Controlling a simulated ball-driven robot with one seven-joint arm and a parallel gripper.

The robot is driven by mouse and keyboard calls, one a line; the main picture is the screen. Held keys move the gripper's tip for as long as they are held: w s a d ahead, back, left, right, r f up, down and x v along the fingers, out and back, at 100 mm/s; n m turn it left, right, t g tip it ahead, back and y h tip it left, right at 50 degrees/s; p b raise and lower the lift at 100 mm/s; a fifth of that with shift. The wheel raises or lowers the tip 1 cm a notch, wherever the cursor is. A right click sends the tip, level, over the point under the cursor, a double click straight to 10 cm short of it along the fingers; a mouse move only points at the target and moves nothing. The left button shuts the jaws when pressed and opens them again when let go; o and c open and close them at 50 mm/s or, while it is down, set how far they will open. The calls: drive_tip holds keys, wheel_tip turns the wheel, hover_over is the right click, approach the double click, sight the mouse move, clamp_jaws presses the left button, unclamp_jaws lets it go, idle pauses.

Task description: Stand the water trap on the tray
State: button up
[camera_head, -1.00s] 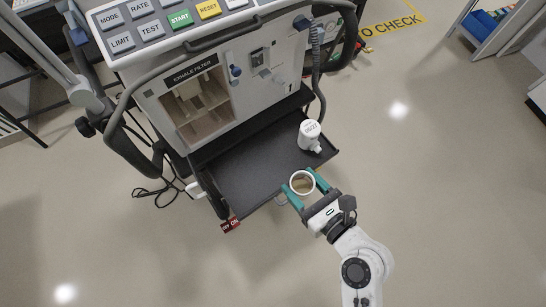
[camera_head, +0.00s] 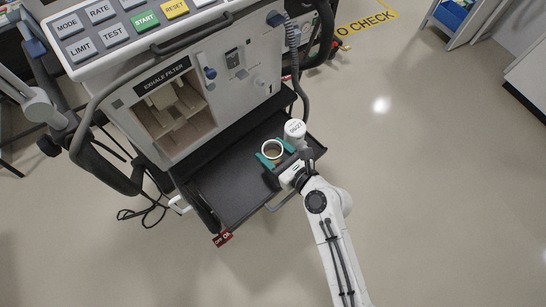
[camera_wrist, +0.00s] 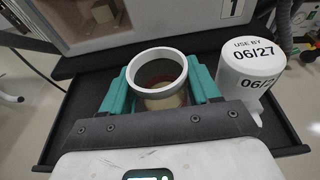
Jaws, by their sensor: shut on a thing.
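The water trap, a cup with a white ring rim (camera_head: 272,141), is between the teal fingers of my gripper (camera_head: 271,152). In the wrist view its open rim (camera_wrist: 160,91) faces up and it looks roughly upright, with a yellowish base showing below. A finger presses on each side. The black tray (camera_head: 225,185) of the ventilator lies beneath, and the trap is over its right part. I cannot tell whether its bottom touches the tray.
A white canister (camera_head: 295,129) marked "USE BY 06/27" stands on the tray close to the right of my gripper. The ventilator body (camera_head: 170,105) rises behind. The left of the tray is clear. A grey hose (camera_head: 298,75) hangs near the canister.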

sight(279, 164)
drive_tip(key=shift+w+a+f, duration=0.1)
drive_tip(key=shift+w+f, duration=0.1)
drive_tip(key=shift+f, duration=0.1)
drive_tip(key=shift+f+b, duration=0.85)
drive_tip(key=shift+f, duration=0.6)
drive_tip(key=shift+f, duration=0.1)
drive_tip(key=o, duration=1.1)
drive_tip(key=shift+c, duration=0.2)
drive_tip(key=p+v, duration=0.1)
drive_tip(key=v, duration=1.1)
